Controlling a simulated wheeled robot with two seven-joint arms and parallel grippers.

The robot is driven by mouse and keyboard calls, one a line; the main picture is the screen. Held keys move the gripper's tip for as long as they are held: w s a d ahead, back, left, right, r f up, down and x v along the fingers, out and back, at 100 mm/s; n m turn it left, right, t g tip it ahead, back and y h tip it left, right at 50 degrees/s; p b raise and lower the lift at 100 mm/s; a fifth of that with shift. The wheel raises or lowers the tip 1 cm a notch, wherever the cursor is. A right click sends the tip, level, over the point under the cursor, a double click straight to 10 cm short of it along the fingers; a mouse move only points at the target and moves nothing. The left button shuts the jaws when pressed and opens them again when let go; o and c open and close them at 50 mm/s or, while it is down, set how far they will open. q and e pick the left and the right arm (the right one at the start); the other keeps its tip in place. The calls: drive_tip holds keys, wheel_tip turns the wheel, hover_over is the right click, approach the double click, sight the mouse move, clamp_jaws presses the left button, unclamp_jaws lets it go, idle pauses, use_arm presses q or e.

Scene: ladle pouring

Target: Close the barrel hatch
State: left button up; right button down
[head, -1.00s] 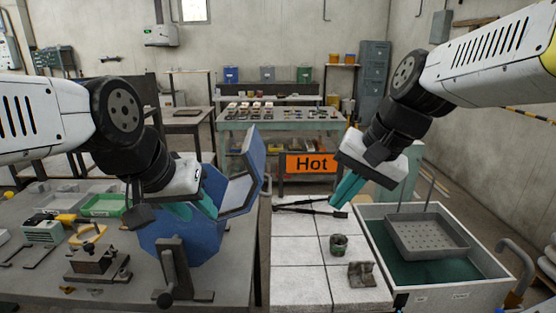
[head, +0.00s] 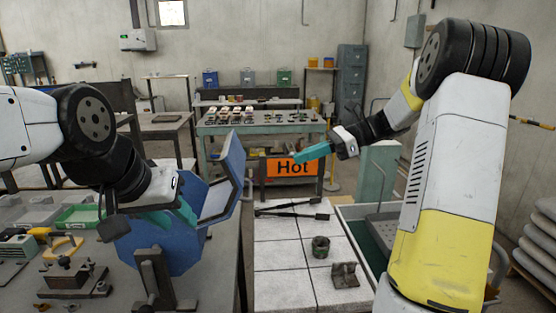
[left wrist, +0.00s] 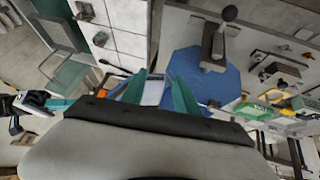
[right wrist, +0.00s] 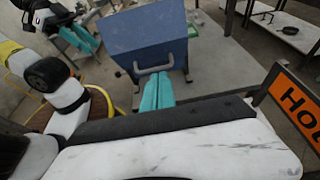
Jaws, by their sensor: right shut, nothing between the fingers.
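The blue barrel (head: 165,243) stands on the left table. Its hatch (head: 234,165) is open and raised, its pale inner face towards the barrel. My left gripper (head: 174,217) is in front of the barrel; in the left wrist view its teal fingers (left wrist: 159,94) are spread, with nothing clearly held. My right gripper (head: 297,157) is shut and empty, to the right of the hatch and pointing left at its outer side. In the right wrist view the closed fingers (right wrist: 157,92) are close to the grey handle (right wrist: 152,70) on the blue hatch (right wrist: 148,32); contact cannot be told.
An orange "Hot" sign (head: 291,167) stands behind the white tiled table (head: 285,285). Tongs (head: 295,208), a small dark pot (head: 320,247) and a metal block (head: 345,275) lie on that table. A metal stand (head: 152,280) is in front of the barrel.

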drive_tip(key=a+r+x, duration=0.1)
drive_tip(key=r+x, duration=0.1)
drive_tip(key=x, duration=1)
drive_tip(key=shift+r, duration=0.35)
drive_tip(key=shift+d, duration=0.1)
